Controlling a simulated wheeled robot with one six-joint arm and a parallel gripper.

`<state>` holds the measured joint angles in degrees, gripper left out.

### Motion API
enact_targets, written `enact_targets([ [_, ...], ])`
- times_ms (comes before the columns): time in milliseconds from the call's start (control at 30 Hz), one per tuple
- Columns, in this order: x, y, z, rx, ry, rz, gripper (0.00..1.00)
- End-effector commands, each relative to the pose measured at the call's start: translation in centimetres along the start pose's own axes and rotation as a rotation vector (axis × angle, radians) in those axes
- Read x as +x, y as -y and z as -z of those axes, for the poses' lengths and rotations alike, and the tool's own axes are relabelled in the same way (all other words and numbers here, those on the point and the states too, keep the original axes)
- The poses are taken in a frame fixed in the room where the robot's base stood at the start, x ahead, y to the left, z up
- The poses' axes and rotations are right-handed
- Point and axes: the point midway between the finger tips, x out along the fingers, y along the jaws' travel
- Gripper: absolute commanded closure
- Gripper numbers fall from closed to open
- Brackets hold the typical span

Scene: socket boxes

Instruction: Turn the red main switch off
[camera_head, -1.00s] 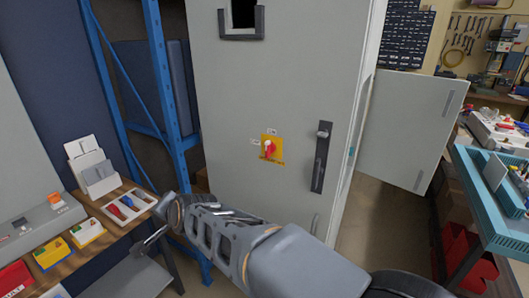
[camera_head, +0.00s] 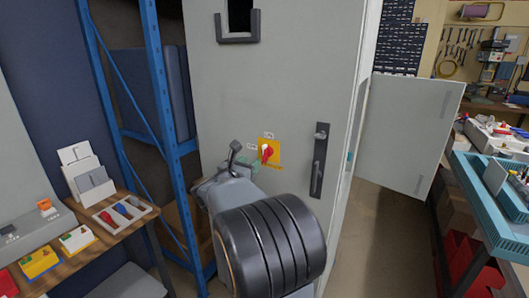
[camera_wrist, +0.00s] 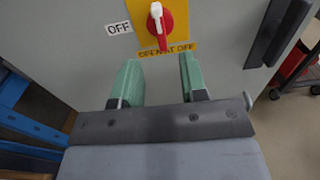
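The red main switch (camera_head: 267,153) sits on a yellow plate (camera_head: 276,146) on the grey cabinet door. In the wrist view the red switch (camera_wrist: 161,26) has a white grip and stands roughly upright, its red end pointing down. An "OFF" label (camera_wrist: 118,28) is left of the plate, and "OPEN AT OFF" (camera_wrist: 165,50) is printed along its lower edge. My gripper (camera_wrist: 160,75) is open and empty, its two green fingers apart just below the switch and not touching it. In the head view my arm hides most of the gripper.
A dark door handle (camera_head: 319,160) is right of the switch; it also shows in the wrist view (camera_wrist: 275,32). A blue rack (camera_head: 165,120) and a wooden bench (camera_head: 95,243) stand left. An open door panel (camera_head: 410,135) is at right.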

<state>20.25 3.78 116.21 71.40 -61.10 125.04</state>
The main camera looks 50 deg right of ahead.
Motion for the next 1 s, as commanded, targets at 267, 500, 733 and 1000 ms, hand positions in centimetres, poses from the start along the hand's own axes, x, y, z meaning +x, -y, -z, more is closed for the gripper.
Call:
enact_targets([
  [267,5.5,0.0,-0.2,-0.003,-0.001,0.0,0.61],
  [500,8.7,-0.1,-0.1,-0.003,-0.002,-0.003,0.61],
  [733,10.0,-0.1,0.0,-0.003,0.0,-0.004,0.61],
  [1000,10.1,-0.1,0.0,-0.003,-0.001,-0.005,0.61],
])
